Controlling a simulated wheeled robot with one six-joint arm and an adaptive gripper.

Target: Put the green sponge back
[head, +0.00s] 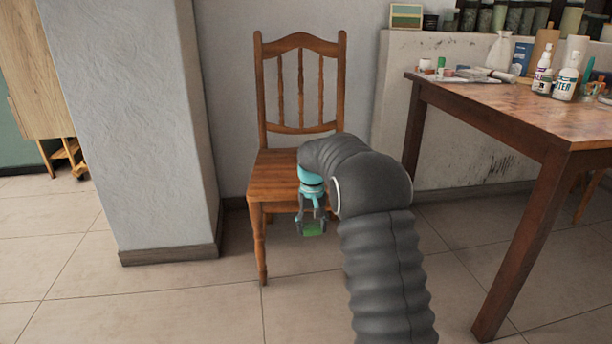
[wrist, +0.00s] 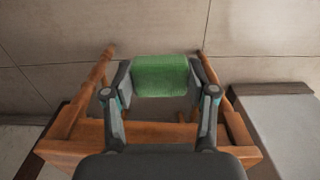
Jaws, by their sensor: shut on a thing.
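The green sponge (head: 314,229) is between the fingertips of my gripper (head: 312,226), in front of the wooden chair (head: 283,180). In the wrist view the green sponge (wrist: 160,76) fills the space between the two fingers of my gripper (wrist: 160,80), which is shut on it. The sponge appears held in the air near the front edge of the chair seat, with tiled floor behind it. Part of the chair seat is hidden by my arm in the head view.
A wooden table (head: 530,115) stands at the right, with bottles, a white vase (head: 500,50) and paint supplies on it. A grey pillar (head: 130,120) stands left of the chair. The tiled floor (head: 170,300) at the front left is clear.

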